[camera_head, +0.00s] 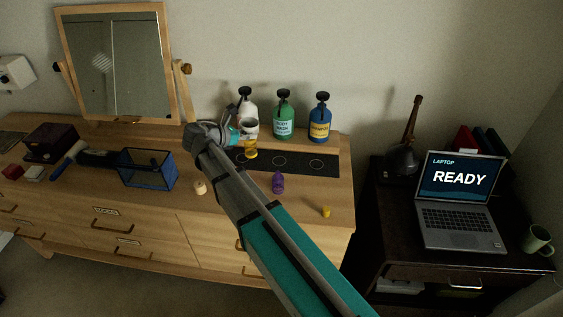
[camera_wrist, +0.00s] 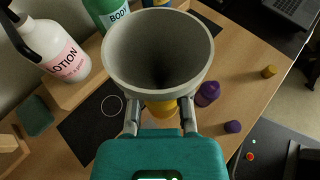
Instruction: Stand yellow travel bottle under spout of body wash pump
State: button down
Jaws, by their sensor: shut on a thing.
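The yellow travel bottle (camera_head: 251,154) is upright, with a grey funnel (camera_head: 250,126) on its top. My gripper (camera_head: 240,136) is shut on the bottle's upper part, below the funnel rim. In the wrist view the funnel (camera_wrist: 160,50) hides most of the bottle (camera_wrist: 161,108). The green body wash pump (camera_head: 284,118) stands behind and to the right of the bottle. In the head view the bottle overlaps the left part of the black strip (camera_head: 300,164), in front of the white lotion pump (camera_head: 247,103). I cannot tell whether its base touches the strip.
A blue pump bottle (camera_head: 320,122) stands right of the body wash. A purple bottle (camera_head: 278,182), a cream bottle (camera_head: 200,187) and a yellow cap (camera_head: 326,212) are on the dresser's front. A blue mesh basket (camera_head: 148,172) is at left. The strip's right half is clear.

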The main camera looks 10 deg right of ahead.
dwell(0.3)
jog(key=w+d+f+b, duration=0.7)
jog(key=d+f+b, duration=0.2)
jog(key=d, duration=0.1)
jog(key=shift+w+d, duration=0.35)
jog(key=shift+w, duration=0.05)
jog(key=shift+f, duration=0.15)
jog(key=shift+w+d+f+b, duration=0.1)
jog(key=shift+d+f+b, duration=0.05)
jog(key=shift+f+b, duration=0.85)
jog(key=shift+w+d+f+b, duration=0.1)
jog(key=shift+d+f+b, duration=0.05)
jog(key=shift+f+b, duration=0.85)
